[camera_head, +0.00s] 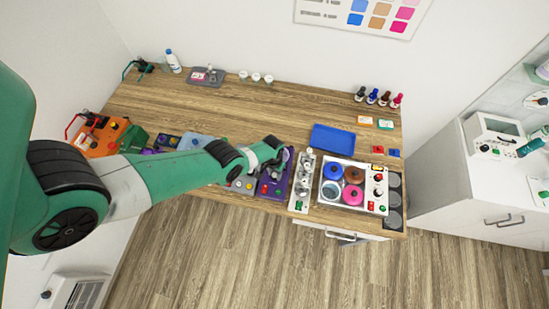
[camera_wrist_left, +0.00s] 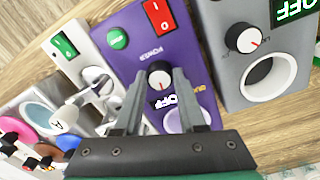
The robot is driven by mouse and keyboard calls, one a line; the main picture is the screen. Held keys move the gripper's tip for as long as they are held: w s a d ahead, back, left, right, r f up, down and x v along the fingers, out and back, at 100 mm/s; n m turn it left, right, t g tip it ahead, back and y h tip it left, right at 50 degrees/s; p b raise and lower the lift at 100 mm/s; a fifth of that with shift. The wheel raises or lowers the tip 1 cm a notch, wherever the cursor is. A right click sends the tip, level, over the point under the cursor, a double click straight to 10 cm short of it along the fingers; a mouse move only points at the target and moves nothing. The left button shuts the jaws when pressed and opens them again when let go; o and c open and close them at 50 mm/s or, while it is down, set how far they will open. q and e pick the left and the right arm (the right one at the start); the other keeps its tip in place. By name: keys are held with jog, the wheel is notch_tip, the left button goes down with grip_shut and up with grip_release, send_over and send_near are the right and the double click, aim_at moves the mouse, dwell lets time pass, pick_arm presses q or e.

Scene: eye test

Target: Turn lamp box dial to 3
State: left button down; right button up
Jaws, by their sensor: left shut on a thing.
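A purple box (camera_wrist_left: 140,40) with the word POWER, a red rocker switch (camera_wrist_left: 160,16) and a green button (camera_wrist_left: 118,38) lies under my left gripper; I take it for the lamp box. My left gripper (camera_wrist_left: 160,80) is shut on its white-and-black dial (camera_wrist_left: 160,73), one finger on each side. The dial's number marks cannot be read. My right gripper is not in view.
A grey box (camera_wrist_left: 270,75) with its own dial and OFF display stands close on one side. A pale switch box (camera_wrist_left: 85,65) stands on the other. A blue tray (camera_head: 333,139) and a stove with pots (camera_head: 353,183) are to the right.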

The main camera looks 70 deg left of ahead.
pick_arm(q)
jog(key=m, duration=0.6)
jog(key=shift+m, duration=0.3)
jog(key=m, duration=0.6)
jog(key=shift+a+b, duration=0.1)
jog(key=shift+b, duration=0.3)
jog(key=shift+c, duration=2.4)
grip_release()
